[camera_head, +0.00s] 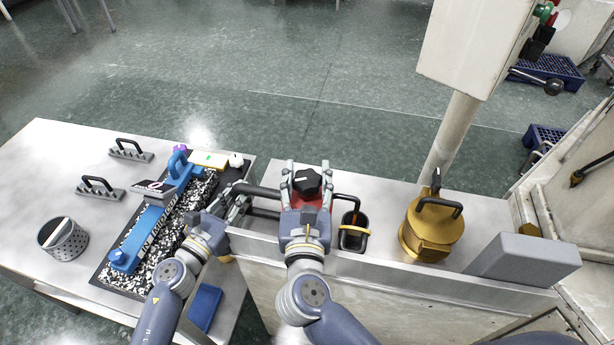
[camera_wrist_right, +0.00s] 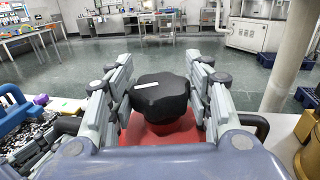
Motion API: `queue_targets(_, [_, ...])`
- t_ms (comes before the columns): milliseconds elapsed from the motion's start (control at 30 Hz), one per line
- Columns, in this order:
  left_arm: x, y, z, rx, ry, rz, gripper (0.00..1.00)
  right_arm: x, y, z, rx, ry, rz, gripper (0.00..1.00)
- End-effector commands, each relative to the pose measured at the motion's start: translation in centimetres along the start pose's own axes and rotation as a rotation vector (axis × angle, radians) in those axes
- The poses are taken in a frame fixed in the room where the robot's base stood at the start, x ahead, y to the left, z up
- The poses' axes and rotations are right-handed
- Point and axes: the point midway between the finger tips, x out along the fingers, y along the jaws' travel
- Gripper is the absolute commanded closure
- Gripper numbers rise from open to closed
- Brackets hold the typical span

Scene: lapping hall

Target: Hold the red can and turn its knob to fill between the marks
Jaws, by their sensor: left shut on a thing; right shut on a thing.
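The red can (camera_head: 325,197) stands on the metal ledge, mostly hidden behind my right gripper. Its black knob (camera_head: 307,180) is on top; in the right wrist view the knob (camera_wrist_right: 161,97) carries a white line lying roughly sideways, above the red top (camera_wrist_right: 150,133). My right gripper (camera_head: 307,171) is shut on the knob, with a finger on each side. My left gripper (camera_head: 236,192) is shut on the black bar handle (camera_head: 262,191) at the can's left. Another black handle (camera_head: 347,198) is at its right. The fill marks are hidden.
Right of the can are a black cup with a yellow band (camera_head: 355,231), a brass pot (camera_head: 432,228) and a grey block (camera_head: 525,257). The left table holds a blue tool (camera_head: 150,225) on a speckled plate, black-handled brushes (camera_head: 100,188) and a perforated cup (camera_head: 63,240).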

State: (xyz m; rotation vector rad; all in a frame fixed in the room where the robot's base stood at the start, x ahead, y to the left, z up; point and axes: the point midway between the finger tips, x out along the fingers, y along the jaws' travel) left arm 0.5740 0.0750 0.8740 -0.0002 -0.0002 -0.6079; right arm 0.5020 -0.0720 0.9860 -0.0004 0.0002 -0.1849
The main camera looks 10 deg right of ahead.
Motion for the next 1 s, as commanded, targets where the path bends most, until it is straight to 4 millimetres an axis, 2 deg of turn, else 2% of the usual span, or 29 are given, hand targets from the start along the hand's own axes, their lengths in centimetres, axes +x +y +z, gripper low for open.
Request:
queue_targets(167, [0.0, 0.0, 0.0, -0.001, 0.0, 0.001, 1.0, 0.0, -0.1, -0.1, -0.001, 0.002, -0.001, 0.77])
queue_targets(200, [0.0, 0.0, 0.0, -0.001, 0.0, 0.001, 1.0, 0.0, -0.1, -0.1, -0.001, 0.002, -0.001, 0.51])
queue_targets(300, [0.0, 0.0, 0.0, -0.001, 0.0, 0.001, 1.0, 0.0, 0.0, -0.1, -0.001, 0.001, 0.0, 0.32])
queue_targets(733, [0.0, 0.0, 0.0, -0.001, 0.0, 0.001, 1.0, -0.6, 0.0, -0.1, -0.001, 0.002, 0.002, 0.32])
queue_targets(867, [0.0, 0.0, 0.0, -0.001, 0.001, 0.001, 1.0, -2.3, 0.0, -0.1, 0.001, 0.004, 0.002, 0.32])
queue_targets(1000, [0.0, 0.1, 0.0, -0.001, 0.001, 0.002, 1.0, -5.2, 0.0, -0.2, 0.0, 0.007, 0.003, 0.32])
